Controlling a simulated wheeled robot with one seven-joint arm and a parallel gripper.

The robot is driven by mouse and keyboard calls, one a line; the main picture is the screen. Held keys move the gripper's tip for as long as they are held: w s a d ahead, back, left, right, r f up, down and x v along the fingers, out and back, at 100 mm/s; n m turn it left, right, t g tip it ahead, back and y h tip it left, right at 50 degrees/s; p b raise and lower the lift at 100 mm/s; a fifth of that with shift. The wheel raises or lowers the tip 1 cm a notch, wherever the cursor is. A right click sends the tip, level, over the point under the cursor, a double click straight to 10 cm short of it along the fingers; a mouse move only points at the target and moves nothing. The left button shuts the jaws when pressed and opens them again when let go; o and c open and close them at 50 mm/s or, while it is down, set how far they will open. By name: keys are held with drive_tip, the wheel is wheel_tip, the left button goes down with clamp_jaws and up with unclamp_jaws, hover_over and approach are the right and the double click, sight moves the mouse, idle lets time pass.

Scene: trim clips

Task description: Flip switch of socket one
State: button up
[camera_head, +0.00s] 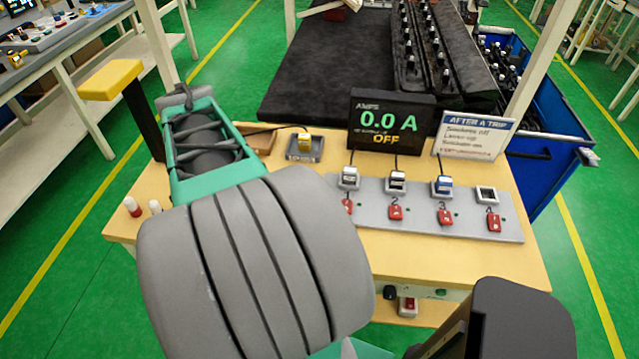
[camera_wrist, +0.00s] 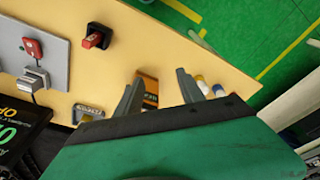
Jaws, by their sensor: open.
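A grey socket strip (camera_head: 460,228) lies on the table, with sockets numbered from left to right. Socket one, at its left end, holds a white-topped plug (camera_head: 349,178); its red switch (camera_head: 348,206) is partly hidden by my arm. In the wrist view, the strip's end shows a red switch (camera_wrist: 32,47) and plug (camera_wrist: 36,79) at far left, apart from my gripper. I cannot tell the switch's position. My gripper (camera_wrist: 160,77) is open, its two grey fingers over the table to the right of the strip; in the head view I cannot make out its fingers.
The display (camera_head: 391,124) reads 0.0 A and OFF. A sign (camera_head: 473,136) stands beside it. A red-topped black block (camera_wrist: 97,37) stands between strip and gripper. An orange-and-black object (camera_wrist: 150,92) and small bottles (camera_wrist: 201,85) are near the fingers.

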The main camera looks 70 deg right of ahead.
drive_tip(key=shift+o, duration=0.3)
drive_tip(key=s+d+f+m+g, duration=0.1)
drive_tip(key=s+d+m, duration=0.3)
drive_tip(key=s+d, duration=0.6)
drive_tip(key=d, duration=0.3)
drive_tip(key=shift+f, duration=0.35)
drive_tip(key=s+d+m, duration=0.1)
drive_tip(key=s+d, duration=0.1)
drive_tip(key=s, duration=0.2)
drive_tip(key=s+d+f+m, duration=0.1)
drive_tip(key=s+d, duration=0.1)
drive_tip(key=s, duration=0.2)
drive_tip(key=s+d+f+m+y, duration=0.1)
drive_tip(key=s+d, duration=0.2)
drive_tip(key=s, duration=0.1)
drive_tip(key=shift+s+f+m+g+p, duration=0.15)
drive_tip(key=shift+m+g+p, duration=0.15)
drive_tip(key=shift+m+p, duration=0.1)
drive_tip(key=f, duration=0.4)
drive_tip(key=f+p, duration=0.1)
drive_tip(key=f, duration=0.2)
drive_tip(key=shift+s+f, duration=0.1)
drive_tip(key=shift+s, duration=0.2)
drive_tip(key=shift+f, duration=0.4)
drive_tip(key=shift+c, duration=0.2)
clamp_jaws()
